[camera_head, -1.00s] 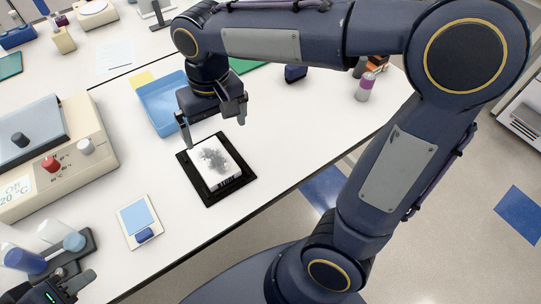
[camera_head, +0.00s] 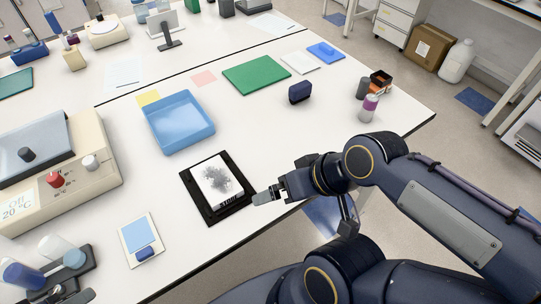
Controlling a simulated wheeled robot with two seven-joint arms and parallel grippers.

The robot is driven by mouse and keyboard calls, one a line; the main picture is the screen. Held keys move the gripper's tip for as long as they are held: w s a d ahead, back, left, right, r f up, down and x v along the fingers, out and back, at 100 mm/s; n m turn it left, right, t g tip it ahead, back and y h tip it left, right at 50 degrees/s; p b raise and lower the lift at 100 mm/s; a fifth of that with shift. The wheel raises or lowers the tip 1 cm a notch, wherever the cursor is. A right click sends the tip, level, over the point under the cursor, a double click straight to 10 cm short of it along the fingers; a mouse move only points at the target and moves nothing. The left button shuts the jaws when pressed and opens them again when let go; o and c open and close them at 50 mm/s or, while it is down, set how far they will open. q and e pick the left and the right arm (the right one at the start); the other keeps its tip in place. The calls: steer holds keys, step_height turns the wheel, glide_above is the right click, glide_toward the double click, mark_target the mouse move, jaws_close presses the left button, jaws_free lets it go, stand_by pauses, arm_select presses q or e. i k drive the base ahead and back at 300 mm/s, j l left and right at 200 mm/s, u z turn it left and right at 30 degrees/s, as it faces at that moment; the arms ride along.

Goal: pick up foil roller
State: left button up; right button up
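A small blue piece (camera_head: 146,252), which may be the foil roller, lies on the lower part of a white card with a light-blue sheet (camera_head: 139,231) near the table's front edge. A dark navy block (camera_head: 300,92) stands farther back; I cannot tell for sure which is the roller. My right gripper (camera_head: 262,197) is at the right edge of a black tray, pointing left, well right of the card. Its fingers overlap edge-on, so its opening is unclear.
The black tray (camera_head: 187,181) holds a white plate with a dark smudge. A blue bin (camera_head: 180,122) stands behind it. A cycler (camera_head: 96,185) and a tube rack (camera_head: 75,268) stand left. A green mat (camera_head: 256,74) lies farther back. The table between card and tray is clear.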

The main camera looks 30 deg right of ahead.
mark_target(299, 92)
steer(key=j+z, duration=0.1)
steer(key=z, duration=0.4)
steer(key=k+j+z, duration=0.1)
steer(key=z, duration=0.85)
steer(key=k+j, duration=0.05)
